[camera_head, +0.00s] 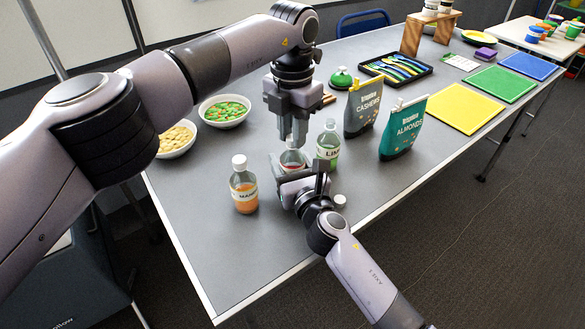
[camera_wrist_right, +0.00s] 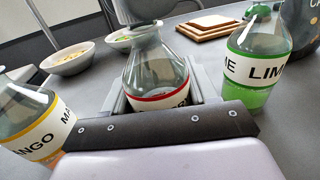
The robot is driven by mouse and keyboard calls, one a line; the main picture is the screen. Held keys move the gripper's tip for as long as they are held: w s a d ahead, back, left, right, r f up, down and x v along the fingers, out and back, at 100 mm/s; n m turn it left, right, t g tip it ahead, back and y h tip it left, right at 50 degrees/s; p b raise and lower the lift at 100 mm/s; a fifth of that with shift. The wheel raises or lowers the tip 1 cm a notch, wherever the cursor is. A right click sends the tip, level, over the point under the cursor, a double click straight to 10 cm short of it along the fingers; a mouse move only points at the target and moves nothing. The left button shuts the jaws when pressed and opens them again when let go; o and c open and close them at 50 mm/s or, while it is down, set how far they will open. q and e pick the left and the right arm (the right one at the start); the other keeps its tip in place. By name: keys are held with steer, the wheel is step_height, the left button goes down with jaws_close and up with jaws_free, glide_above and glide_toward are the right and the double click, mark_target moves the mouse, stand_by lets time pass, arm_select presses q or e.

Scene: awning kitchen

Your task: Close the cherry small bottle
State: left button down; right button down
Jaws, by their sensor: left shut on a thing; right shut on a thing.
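The cherry small bottle (camera_head: 292,158) stands on the grey table, clear glass with a red-edged label; it also shows in the right wrist view (camera_wrist_right: 158,75). My right gripper (camera_head: 297,178) is shut around its body from the front. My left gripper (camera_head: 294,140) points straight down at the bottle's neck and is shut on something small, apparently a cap. The fingers hide that cap and the bottle's mouth, so I cannot tell whether the cap touches the bottle.
The mango bottle (camera_head: 244,187), white-capped, stands left of the cherry bottle. The lime bottle (camera_head: 328,147) is close on its right. A loose white cap (camera_head: 340,199) lies near the table's front edge. Cashews (camera_head: 362,108) and almonds (camera_head: 403,130) bags stand further right; bowls (camera_head: 224,112) sit behind.

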arm_select(q)
steer(key=m, duration=1.4)
steer(key=shift+m, duration=0.4)
steer(key=c, duration=0.9)
jaws_free()
steer(key=shift+o, duration=0.2)
step_height(320, 180, up, 8)
steer(key=shift+f, duration=0.25)
